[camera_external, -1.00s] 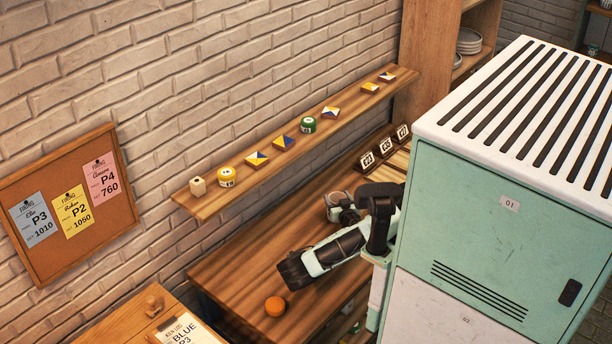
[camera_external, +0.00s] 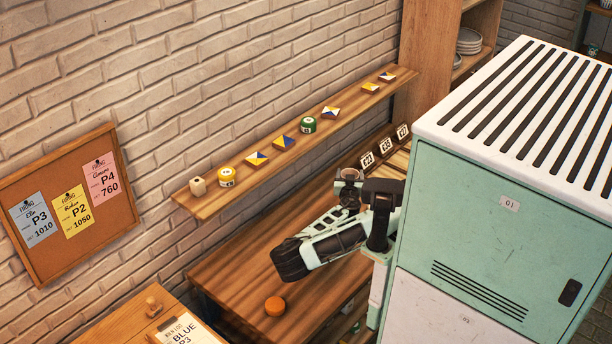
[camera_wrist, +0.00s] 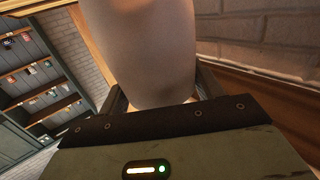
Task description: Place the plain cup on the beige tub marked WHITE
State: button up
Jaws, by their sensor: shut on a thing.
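My gripper (camera_wrist: 160,98) is shut on the plain cup (camera_wrist: 145,45), a smooth, undecorated grey-beige shape that fills the upper middle of the wrist view between the two dark fingers. In the external view a small brownish round shape (camera_external: 349,174), probably the cup, shows at the end of my arm, over the back of the wooden worktop and below the wall shelf. A small cream-beige tub (camera_external: 198,187) sits at the left end of the shelf; its label is too small to read. My gripper is well to its right.
The wall shelf (camera_external: 215,203) also holds a yellow tub (camera_external: 227,177), a green tub (camera_external: 308,125) and several patterned tiles. An orange round thing (camera_external: 275,306) lies on the worktop (camera_external: 235,285). Several number cards (camera_external: 385,145) stand behind my arm. The worktop's left part is mostly clear.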

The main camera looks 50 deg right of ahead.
jog(key=s+a+r+m+g+h, duration=0.1)
jog(key=s+r+m+g+h, duration=0.1)
jog(key=s+r+m+g, duration=1.1)
jog(key=f, duration=0.4)
jog(key=f+n+g+p, duration=0.1)
jog(key=f, duration=0.4)
jog(key=w+f+n+g, duration=0.1)
jog(key=f, duration=0.3)
jog(key=shift+f+p, duration=0.2)
jog(key=shift+p, duration=0.15)
jog(key=shift+f, duration=0.15)
jog(key=o, duration=1.5)
jog(key=shift+r, duration=0.2)
